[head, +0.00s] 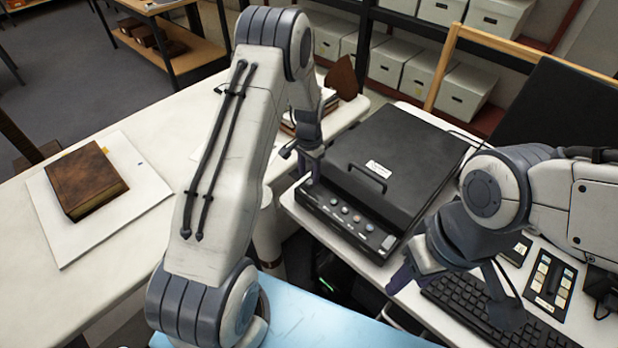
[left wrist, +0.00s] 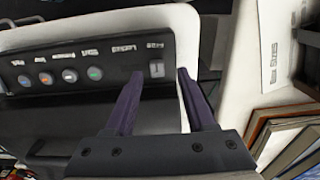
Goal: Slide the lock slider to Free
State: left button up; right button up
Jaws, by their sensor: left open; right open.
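The black scanner (head: 375,165) has a front panel of buttons. In the left wrist view the panel (left wrist: 75,80) appears upside down, with "Free" and "Locked" labels at its right end. A small pale lock slider (left wrist: 156,70) shows by the "Free" label. My left gripper (head: 303,165) is open at the panel's left end in the head view. Its fingertips (left wrist: 160,74) are on either side of the slider, with a gap visible; touching cannot be told. The slider is not distinct in the head view. My right gripper (head: 452,295) is open and empty above the keyboard.
A keyboard (head: 470,310) and a small control pad (head: 550,285) lie right of the scanner. A brown book (head: 85,178) rests on a white board on the left table. Books (left wrist: 285,135) lie close to the left gripper. A black monitor stands at the back right.

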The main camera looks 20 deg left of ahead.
aim_at(310, 182)
pick_arm(q)
notch_tip(310, 182, up, 8)
jog(key=b, duration=0.1)
jog(key=shift+r, duration=0.15)
dwell(0.4)
jog(key=s+d+r+m, duration=0.1)
jog(key=s+d+r, duration=0.4)
jog(key=d, duration=0.2)
jog(key=s+d+r, duration=0.5)
jog(key=d, duration=0.3)
jog(key=s+d+r+m, duration=0.1)
jog(key=s+d, duration=0.1)
jog(key=s, duration=0.9)
jog(key=s+d+r+m+h, duration=0.1)
jog(key=s+d+r, duration=0.1)
jog(key=s, duration=0.8)
jog(key=shift+s+d+r, duration=0.25)
jog(key=shift+s+d, duration=0.15)
jog(key=shift+d, duration=0.15)
